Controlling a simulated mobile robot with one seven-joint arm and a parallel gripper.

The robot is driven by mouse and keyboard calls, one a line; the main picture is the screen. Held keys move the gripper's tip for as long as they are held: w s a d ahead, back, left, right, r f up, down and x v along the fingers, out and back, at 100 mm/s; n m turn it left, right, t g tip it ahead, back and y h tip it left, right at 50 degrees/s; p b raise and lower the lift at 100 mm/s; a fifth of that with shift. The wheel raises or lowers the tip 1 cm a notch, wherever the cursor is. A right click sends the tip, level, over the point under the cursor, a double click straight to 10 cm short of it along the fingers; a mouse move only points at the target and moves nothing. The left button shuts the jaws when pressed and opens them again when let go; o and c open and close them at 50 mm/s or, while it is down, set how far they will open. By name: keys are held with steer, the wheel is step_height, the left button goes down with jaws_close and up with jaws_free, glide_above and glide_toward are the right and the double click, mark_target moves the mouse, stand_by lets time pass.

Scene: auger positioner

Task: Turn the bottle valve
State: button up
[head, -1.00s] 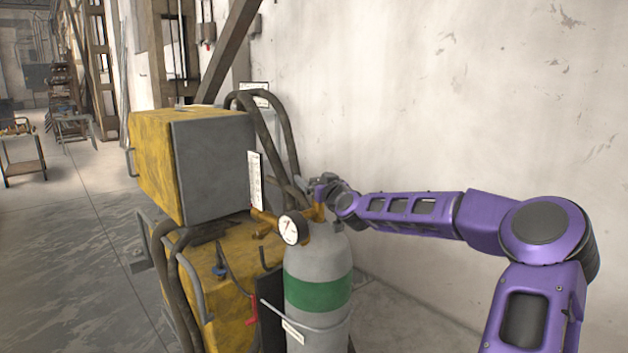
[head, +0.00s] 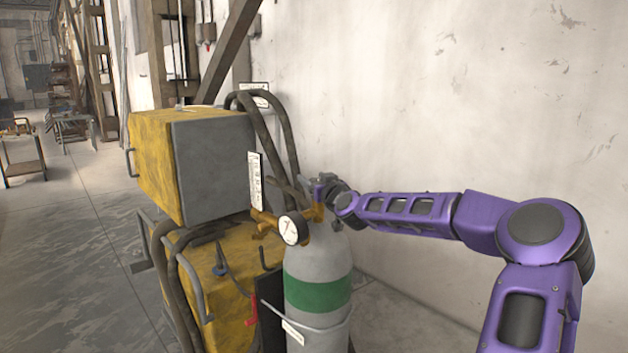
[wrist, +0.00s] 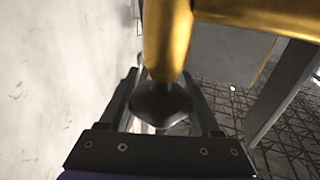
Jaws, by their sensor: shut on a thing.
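The grey gas bottle (head: 322,262) with a green band stands upright beside the yellow machine. A brass fitting with a round white gauge (head: 292,229) sits at its top. In the wrist view the brass valve body (wrist: 166,45) comes down from the top, with a dark rounded valve knob (wrist: 160,103) at its end. My gripper (wrist: 163,100) has one finger on each side of this knob and is shut on it. In the head view my gripper (head: 318,187) is at the bottle's top, where the knob is too small and hidden to make out.
The yellow and grey welding machine (head: 212,160) with dark hoses (head: 275,125) stands close to the left of the bottle. A pale wall (head: 450,90) is behind my arm. Open floor (head: 75,240) lies to the left.

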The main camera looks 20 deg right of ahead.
steer(key=shift+y, duration=0.4)
steer(key=a+n+g+y+p, duration=0.1)
steer(key=n+g+y, duration=0.2)
steer(key=n+y, duration=0.1)
steer(key=n+g+y+p, duration=0.2)
steer(key=n+g+y, duration=0.1)
steer(key=y, duration=0.3)
steer(key=s+a+n+g+y+p, duration=0.1)
steer(key=n+g+y+p, duration=0.1)
steer(key=n+y, duration=0.3)
steer(key=shift+s+a+r+g, duration=0.1)
steer(key=shift+a+r+g, duration=0.15)
steer(key=shift+g, duration=0.35)
steer(key=n+g+p, duration=0.1)
steer(key=p, duration=0.2)
steer(key=shift+s+a+f+y+p, duration=0.1)
steer(key=shift+f+y+p, duration=0.05)
steer(key=shift+y+p, duration=0.2)
steer(key=shift+s+f+n+g+y+p, duration=0.2)
steer(key=shift+n+g+y+p, duration=0.15)
steer(key=shift+p, duration=0.4)
steer(key=o, duration=1.4)
steer(key=shift+r, duration=0.1)
steer(key=shift+c, duration=0.2)
